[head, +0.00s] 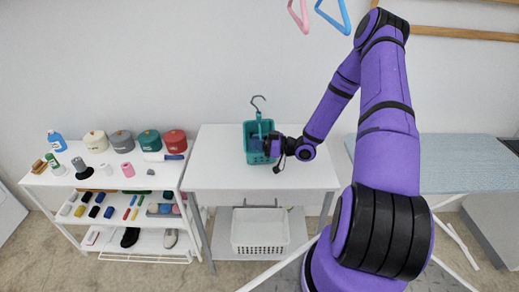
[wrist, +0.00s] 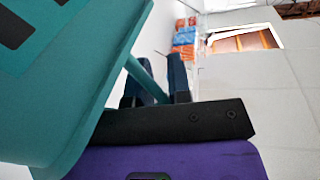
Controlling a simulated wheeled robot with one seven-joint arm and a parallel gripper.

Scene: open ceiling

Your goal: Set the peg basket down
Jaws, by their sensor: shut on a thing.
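The peg basket (head: 251,152) is a teal basket with slots and a grey hook at its top. It is upright over the back part of the white table (head: 225,180); I cannot tell whether its base touches the tabletop. My gripper (head: 268,147) reaches it from the right and covers part of its right side. In the wrist view the basket's teal wall (wrist: 85,70) fills the left. There my gripper's dark fingers (wrist: 155,82) are shut on a thin teal bar of the basket. The basket's inside is mostly hidden.
A white shelf unit (head: 108,178) at left holds round tins, bottles and brushes. A white crate (head: 260,232) sits on the lower shelf under the table. An ironing board (head: 460,165) stands at right. Pink and blue hangers (head: 330,14) hang above. The front tabletop is clear.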

